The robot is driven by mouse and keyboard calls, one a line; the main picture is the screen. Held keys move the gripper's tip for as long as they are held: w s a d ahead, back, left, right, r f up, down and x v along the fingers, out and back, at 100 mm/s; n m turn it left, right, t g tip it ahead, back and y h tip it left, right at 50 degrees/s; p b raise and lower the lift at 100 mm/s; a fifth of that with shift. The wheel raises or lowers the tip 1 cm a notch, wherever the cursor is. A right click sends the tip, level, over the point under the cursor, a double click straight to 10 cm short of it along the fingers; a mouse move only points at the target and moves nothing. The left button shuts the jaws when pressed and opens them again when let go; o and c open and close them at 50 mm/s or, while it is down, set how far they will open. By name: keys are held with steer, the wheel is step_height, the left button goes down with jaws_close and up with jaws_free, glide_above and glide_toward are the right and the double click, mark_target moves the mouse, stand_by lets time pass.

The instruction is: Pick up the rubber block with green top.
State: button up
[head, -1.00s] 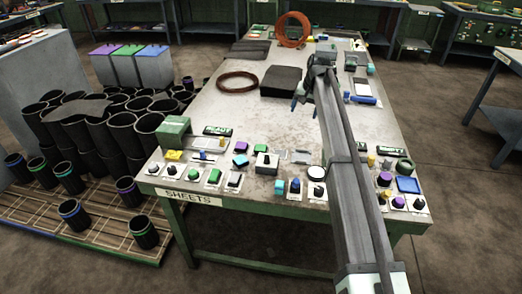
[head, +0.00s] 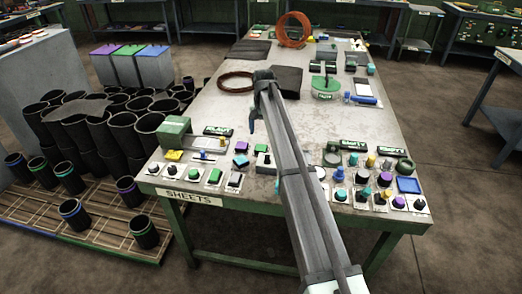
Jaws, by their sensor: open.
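The block with the green top (head: 129,66) is a tall grey block standing at the upper left, beyond the black sleeves. It stands between a similar block with a purple top (head: 103,66) and one with a blue top (head: 153,68). My gripper (head: 252,125) is over the left-middle part of the table, well to the right of the blocks and apart from them. Its dark blue fingertip points down, and the arm hides part of it. It is open, and nothing shows in it.
The table (head: 225,112) carries several small knobs and buttons along its front edge. Several black rubber sleeves (head: 85,130) crowd the floor between the table and the grey wall block (head: 35,75).

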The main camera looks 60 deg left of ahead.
mark_target(261, 147)
step_height(261, 147, down, 3)
steer(key=shift+r, duration=0.2)
steer(key=shift+s+f, duration=0.25)
steer(key=shift+f, duration=1.05)
steer(key=shift+s+f, duration=0.2)
steer(key=shift+f, duration=1.05)
steer(key=c, duration=1.1)
steer(key=shift+c, duration=0.2)
steer(key=shift+r, duration=0.15)
